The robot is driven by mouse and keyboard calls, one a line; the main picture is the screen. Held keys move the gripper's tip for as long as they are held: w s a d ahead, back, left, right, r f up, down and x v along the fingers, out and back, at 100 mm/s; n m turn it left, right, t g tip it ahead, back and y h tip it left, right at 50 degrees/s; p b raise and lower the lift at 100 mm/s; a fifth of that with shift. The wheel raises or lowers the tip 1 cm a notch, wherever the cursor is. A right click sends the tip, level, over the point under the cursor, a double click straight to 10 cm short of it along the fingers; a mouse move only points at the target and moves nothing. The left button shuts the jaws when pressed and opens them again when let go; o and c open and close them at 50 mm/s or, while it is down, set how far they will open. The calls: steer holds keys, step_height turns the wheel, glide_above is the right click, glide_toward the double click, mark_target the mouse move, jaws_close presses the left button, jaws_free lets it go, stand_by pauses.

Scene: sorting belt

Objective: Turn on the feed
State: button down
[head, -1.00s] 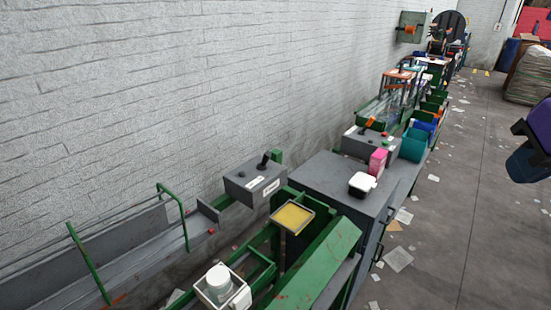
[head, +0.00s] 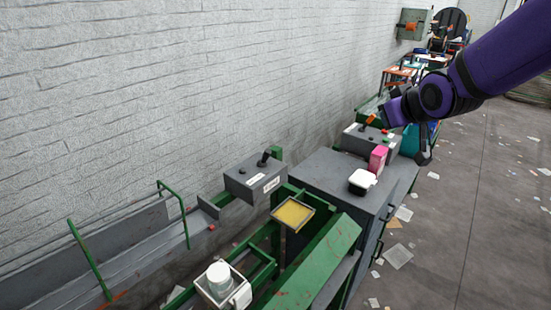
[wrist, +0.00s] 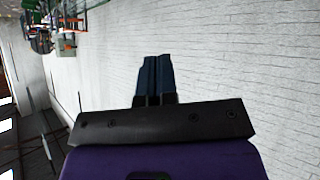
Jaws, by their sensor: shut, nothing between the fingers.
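A grey control box (head: 256,180) with a black lever (head: 264,158) and white labels stands by the green frame near the wall; its lettering is too small to read. A second grey box (head: 355,140) farther back carries an orange-tipped lever (head: 369,122) and small red and green buttons. I cannot tell which control is the feed. My purple arm reaches in from the upper right, its end near and partly in front of the second box. In the wrist view my gripper (wrist: 154,58) is shut and empty, its dark fingers together before the white wall.
A grey cabinet (head: 325,178) bears a pink carton (head: 377,159) and a white container (head: 362,181). Litter lies on the open floor at right.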

mark_target(266, 157)
steer(key=w+a+f+n+t+y, duration=0.2)
steer(key=w+a+f+y, duration=0.25)
steer(key=a+f, duration=0.35)
steer(key=w+a+f+n+t+y, duration=0.15)
steer(key=w+a+f+y, duration=0.35)
steer(key=f, duration=0.5)
steer(key=s+a+f+t+y, duration=0.1)
steer(key=s+a+f+y, duration=0.1)
steer(key=f, duration=0.5)
steer(key=shift+s+a+f+m, duration=0.2)
steer(key=shift+s+a+m, duration=0.25)
steer(key=shift+a, duration=0.6)
steer(key=shift+t+y, duration=0.25)
steer(key=x, duration=1.4)
steer(key=shift+r, duration=0.15)
